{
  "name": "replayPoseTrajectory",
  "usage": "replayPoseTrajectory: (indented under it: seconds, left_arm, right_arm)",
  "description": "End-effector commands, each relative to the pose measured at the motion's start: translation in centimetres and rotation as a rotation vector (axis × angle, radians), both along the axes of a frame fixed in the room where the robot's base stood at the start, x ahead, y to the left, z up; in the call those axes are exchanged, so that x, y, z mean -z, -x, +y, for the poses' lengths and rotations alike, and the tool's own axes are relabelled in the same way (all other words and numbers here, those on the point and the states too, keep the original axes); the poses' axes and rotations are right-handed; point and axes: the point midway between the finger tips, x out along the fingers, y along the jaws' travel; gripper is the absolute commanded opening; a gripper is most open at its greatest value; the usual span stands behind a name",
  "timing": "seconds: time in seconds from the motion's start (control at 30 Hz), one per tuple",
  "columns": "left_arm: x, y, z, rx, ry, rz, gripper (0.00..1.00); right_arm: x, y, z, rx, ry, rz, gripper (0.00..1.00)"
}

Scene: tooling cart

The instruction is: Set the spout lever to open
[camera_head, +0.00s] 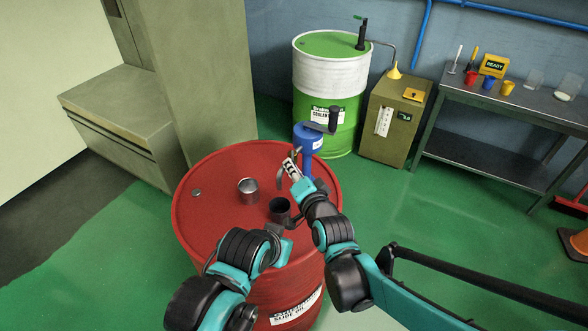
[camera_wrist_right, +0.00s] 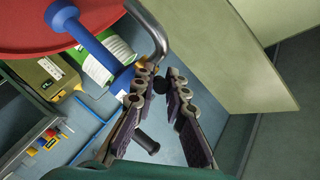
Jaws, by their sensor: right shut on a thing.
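The blue hand pump (camera_head: 308,140) stands on the red drum (camera_head: 215,215), with a curved grey metal spout (camera_wrist_right: 150,32) reaching out from it. My right gripper (camera_head: 292,168) is beside the spout, over the drum top. In the right wrist view its fingers (camera_wrist_right: 163,82) close around a small dark knob, which I take as the spout lever (camera_wrist_right: 173,78). The lever's angle is hard to see. A dark cup (camera_head: 280,207) is just ahead of my left gripper (camera_head: 277,230). Its fingers are mostly hidden, and I cannot tell whether they hold the cup.
An open metal can (camera_head: 248,190) stands on the drum top. The pump's black handle grip (camera_head: 333,119) sticks up behind. A green and white drum (camera_head: 330,75), a tan cabinet (camera_head: 393,120) and a grey workbench (camera_head: 480,105) stand farther back.

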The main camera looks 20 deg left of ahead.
Motion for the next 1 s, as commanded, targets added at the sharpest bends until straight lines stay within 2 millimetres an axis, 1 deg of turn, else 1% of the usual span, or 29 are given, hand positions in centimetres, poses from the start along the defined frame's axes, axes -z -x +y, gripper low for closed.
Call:
replayPoseTrajectory:
  seconds: [0.17, 0.2, 0.23, 0.27, 0.53, 0.67, 0.77, 1.0]
  left_arm:
    - [0.0, 0.0, 0.0, 0.0, 0.0, 0.0, 0.0]
    - [0.0, 0.0, 0.0, 0.0, 0.0, 0.0, 0.0]
    - [0.0, 0.0, 0.0, 0.0, 0.0, 0.0, 0.0]
    - [0.0, 0.0, 0.0, 0.0, 0.0, 0.0, 0.0]
    - [0.0, 0.0, 0.0, 0.0, 0.0, 0.0, 0.0]
    - [0.0, 0.0, 0.0, 0.0, 0.0, 0.0, 0.0]
    - [0.0, 0.0, 0.0, 0.0, 0.0, 0.0, 0.0]
    - [0.0, 0.0, 0.0, 0.0, 0.0, 0.0, 0.0]
  right_arm:
    - [0.0, 0.0, 0.0, 0.0, 0.0, 0.0, 0.0]
    - [0.0, 0.0, 0.0, 0.0, 0.0, 0.0, 0.23]
    - [0.0, 0.0, 0.0, 0.0, 0.0, 0.0, 0.31]
    - [0.0, 0.0, 0.0, 0.0, 0.0, 0.0, 0.34]
    - [0.0, 0.0, 0.0, 0.0, 0.0, 0.0, 0.34]
    - [-0.2, 0.5, -0.5, 0.0, 0.0, 0.0, 0.34]
    - [-0.5, 1.5, -1.4, 0.0, 0.0, 0.0, 0.34]
    - [-1.5, 5.2, -4.5, 0.001, 0.0, 0.001, 0.34]
